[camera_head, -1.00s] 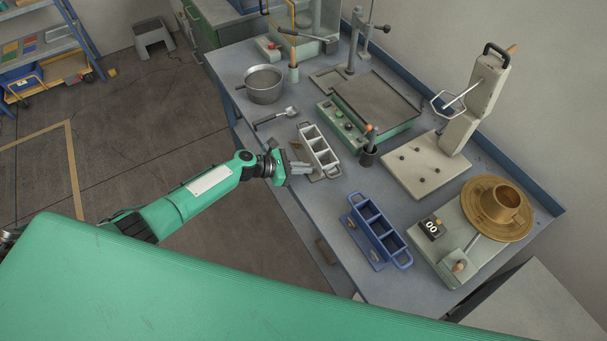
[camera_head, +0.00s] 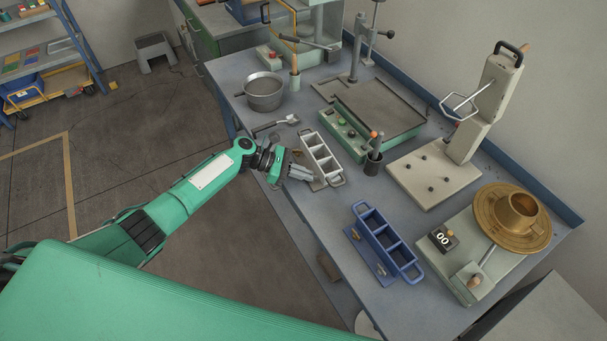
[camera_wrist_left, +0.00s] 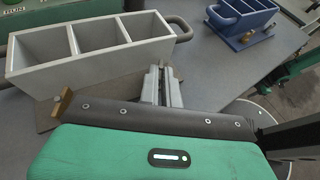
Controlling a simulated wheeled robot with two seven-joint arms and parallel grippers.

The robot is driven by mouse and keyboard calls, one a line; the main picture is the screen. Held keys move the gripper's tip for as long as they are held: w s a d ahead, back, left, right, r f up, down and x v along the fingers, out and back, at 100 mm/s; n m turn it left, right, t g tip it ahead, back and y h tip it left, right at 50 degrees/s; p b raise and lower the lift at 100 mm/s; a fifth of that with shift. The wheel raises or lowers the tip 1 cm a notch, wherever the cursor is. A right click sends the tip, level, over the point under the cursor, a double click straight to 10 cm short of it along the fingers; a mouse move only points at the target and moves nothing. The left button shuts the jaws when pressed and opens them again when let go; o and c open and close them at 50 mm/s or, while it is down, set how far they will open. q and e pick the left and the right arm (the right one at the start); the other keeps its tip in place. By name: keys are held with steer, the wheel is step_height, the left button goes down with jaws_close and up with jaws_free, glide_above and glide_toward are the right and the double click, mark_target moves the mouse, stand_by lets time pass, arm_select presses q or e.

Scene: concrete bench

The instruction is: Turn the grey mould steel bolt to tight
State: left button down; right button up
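The grey mould (camera_head: 331,166) is a three-compartment box with end handles, near the bench's front edge; it fills the upper left of the left wrist view (camera_wrist_left: 98,62). A small brass-coloured piece (camera_wrist_left: 62,102) stands at its near side. My left gripper (camera_head: 308,174) is low at the mould's front side, near its right end. In the left wrist view its two fingers (camera_wrist_left: 160,72) lie close together, pointing at that side. The steel bolt is not clearly seen; the fingers cover that spot, so I cannot tell whether they hold it. My right gripper is out of view.
A blue mould (camera_head: 388,240) with small bolts on its base stands to the right. A dark cup with a handled tool (camera_head: 373,163), a green-sided plate unit (camera_head: 345,135), a scoop (camera_head: 275,124) and a metal pot (camera_head: 264,92) stand around. Bare bench lies between the moulds.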

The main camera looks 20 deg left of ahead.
arm_select(q)
steer(key=shift+d, duration=0.1)
steer(key=c, duration=1.9)
jaws_free()
steer(key=shift+a+r, duration=0.1)
steer(key=shift+a, duration=0.3)
steer(key=b+v, duration=0.3)
steer(key=v, duration=1)
steer(key=shift+r, duration=0.15)
